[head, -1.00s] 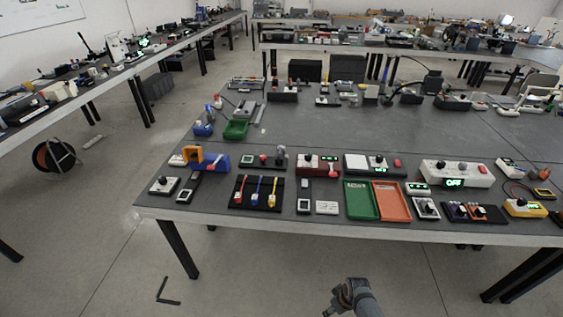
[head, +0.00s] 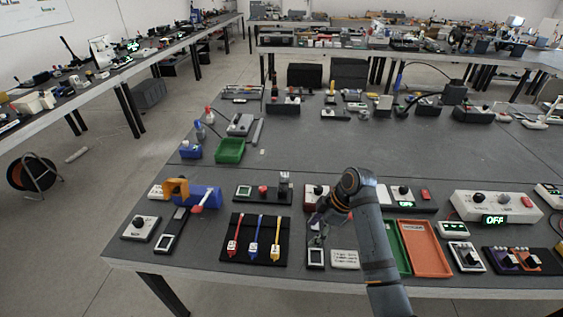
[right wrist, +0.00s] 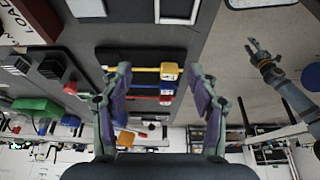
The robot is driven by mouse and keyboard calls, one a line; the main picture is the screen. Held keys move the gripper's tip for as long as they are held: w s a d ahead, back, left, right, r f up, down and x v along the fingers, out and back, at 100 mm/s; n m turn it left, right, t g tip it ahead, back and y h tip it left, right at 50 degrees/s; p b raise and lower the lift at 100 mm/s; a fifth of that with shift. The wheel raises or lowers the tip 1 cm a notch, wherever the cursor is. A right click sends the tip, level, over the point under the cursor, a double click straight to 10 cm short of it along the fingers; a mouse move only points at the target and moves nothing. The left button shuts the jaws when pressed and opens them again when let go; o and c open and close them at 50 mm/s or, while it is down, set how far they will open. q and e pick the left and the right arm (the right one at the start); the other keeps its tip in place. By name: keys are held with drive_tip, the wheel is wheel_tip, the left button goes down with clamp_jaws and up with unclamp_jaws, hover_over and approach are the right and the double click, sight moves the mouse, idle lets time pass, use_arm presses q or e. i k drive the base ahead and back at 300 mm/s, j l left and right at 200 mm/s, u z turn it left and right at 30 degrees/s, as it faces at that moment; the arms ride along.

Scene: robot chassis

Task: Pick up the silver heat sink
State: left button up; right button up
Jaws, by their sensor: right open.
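The silver heat sink appears to be the upright grey block (head: 285,182) on the right end of a small panel with a red knob. In the right wrist view it seems to be the dark grey block (right wrist: 51,66) at the left, partly lost in shade. My right gripper (head: 317,230) is open and empty, over the table's front part, nearer to me and to the right of the block. Its two spread fingers show in the right wrist view (right wrist: 161,90). My left gripper (right wrist: 257,47) shows only in that view, off the table, small, with its fingers apart.
A black rack (head: 236,259) with red, blue and yellow tools lies in front of the panel. A red controller box (head: 312,197) is close to the right of the block, partly behind my right arm. An orange tray (head: 424,250) lies farther right. The table behind the panel is mostly clear.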

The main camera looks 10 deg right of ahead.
sight(284, 178)
drive_tip(key=i, duration=1.15)
